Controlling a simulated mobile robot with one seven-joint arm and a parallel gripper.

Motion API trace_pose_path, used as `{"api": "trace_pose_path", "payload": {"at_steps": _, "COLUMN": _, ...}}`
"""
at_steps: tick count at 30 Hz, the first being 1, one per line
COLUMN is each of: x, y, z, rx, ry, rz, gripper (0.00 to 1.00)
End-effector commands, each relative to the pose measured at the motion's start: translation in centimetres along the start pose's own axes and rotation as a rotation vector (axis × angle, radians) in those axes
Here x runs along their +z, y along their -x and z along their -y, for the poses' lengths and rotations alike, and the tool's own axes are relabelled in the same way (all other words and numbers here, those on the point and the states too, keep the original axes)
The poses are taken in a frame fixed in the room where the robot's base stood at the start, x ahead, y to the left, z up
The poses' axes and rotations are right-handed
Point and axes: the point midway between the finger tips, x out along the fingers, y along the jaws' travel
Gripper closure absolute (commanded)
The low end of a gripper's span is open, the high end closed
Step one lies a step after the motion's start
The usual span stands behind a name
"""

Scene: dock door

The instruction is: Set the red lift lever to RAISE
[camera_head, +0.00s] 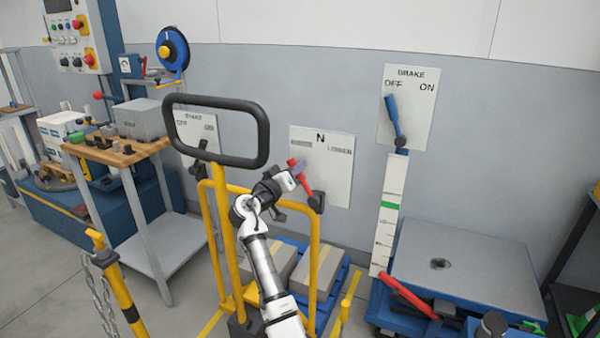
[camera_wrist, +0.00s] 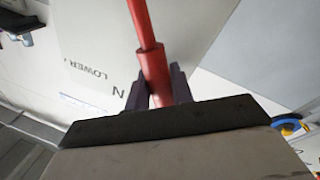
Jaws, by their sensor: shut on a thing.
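The red lift lever (camera_head: 305,184) stands at a wall plate (camera_head: 336,178) marked N at the top and LOWER at the right. A label at the plate's upper left is too blurred to read. The lever rises from a dark pivot (camera_head: 317,203) and leans to the left of upright, away from LOWER. My gripper (camera_head: 297,179) is shut on the lever near its upper part. In the wrist view the red lever (camera_wrist: 153,68) passes between the two dark fingers (camera_wrist: 158,88), with LOWER and N on the plate beside it.
A yellow trolley with a black handle (camera_head: 262,135) stands close left of my arm. A blue brake lever (camera_head: 394,115) is on a plate to the right. Boxes on a blue pallet (camera_head: 320,268) lie below. A grey platform (camera_head: 465,262) with another red lever (camera_head: 405,295) stands at right.

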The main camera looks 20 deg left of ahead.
Motion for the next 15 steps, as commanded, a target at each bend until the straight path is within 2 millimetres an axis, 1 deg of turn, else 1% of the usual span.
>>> {"api": "trace_pose_path", "payload": {"at_steps": 3, "x": 0.09, "y": 0.11, "z": 0.44, "rx": -0.001, "ry": 0.03, "rz": -0.006, "gripper": 1.0}}
{"api": "trace_pose_path", "payload": {"at_steps": 15, "x": 0.05, "y": 0.17, "z": 0.66, "rx": -0.002, "ry": 0.053, "rz": -0.01, "gripper": 1.0}}
